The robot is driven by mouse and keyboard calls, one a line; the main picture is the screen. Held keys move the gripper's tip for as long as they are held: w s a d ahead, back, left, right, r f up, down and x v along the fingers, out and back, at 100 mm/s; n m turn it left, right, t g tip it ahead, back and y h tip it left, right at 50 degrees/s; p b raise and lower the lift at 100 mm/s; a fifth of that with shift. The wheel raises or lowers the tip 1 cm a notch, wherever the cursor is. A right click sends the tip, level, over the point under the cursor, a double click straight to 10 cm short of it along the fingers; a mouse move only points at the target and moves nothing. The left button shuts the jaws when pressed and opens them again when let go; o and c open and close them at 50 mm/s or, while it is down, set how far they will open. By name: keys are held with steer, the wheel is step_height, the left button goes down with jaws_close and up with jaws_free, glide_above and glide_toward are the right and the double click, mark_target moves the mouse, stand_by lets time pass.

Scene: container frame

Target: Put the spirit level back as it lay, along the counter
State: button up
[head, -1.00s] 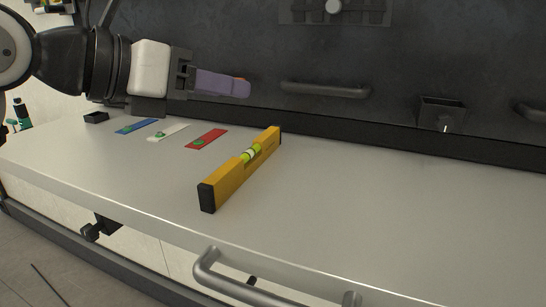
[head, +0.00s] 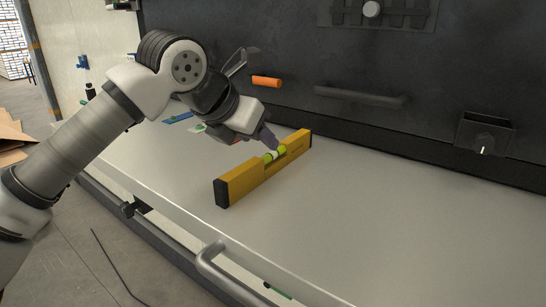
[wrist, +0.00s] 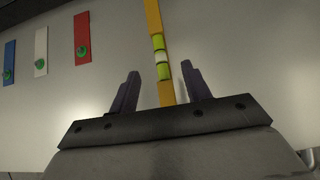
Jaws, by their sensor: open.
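The yellow spirit level (head: 245,180) with black end caps and a green vial stands on its narrow edge on the pale counter (head: 390,220). It runs across the counter's depth, from near the front edge back toward the dark wall, not along the counter. My gripper (head: 272,142) is tilted down at the level's middle, by the vial. In the wrist view, the open fingers (wrist: 161,82) are on either side of the level (wrist: 153,18), with gaps on both sides and the vial just ahead of them. The head view hides the far finger.
Blue (wrist: 9,62), white (wrist: 41,50) and red (wrist: 82,37) strips with green knobs lie left of the level. A handle (head: 360,97), an orange piece (head: 266,81) and a small dark box (head: 484,133) are at the back wall. The right counter is clear.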

mark_target(272, 161)
steer(key=p+x, duration=0.2)
steer(key=x, duration=0.5)
steer(key=shift+w+d+f+p, duration=0.15)
steer(key=shift+p, duration=0.2)
steer(key=shift+c, duration=0.3)
jaws_close()
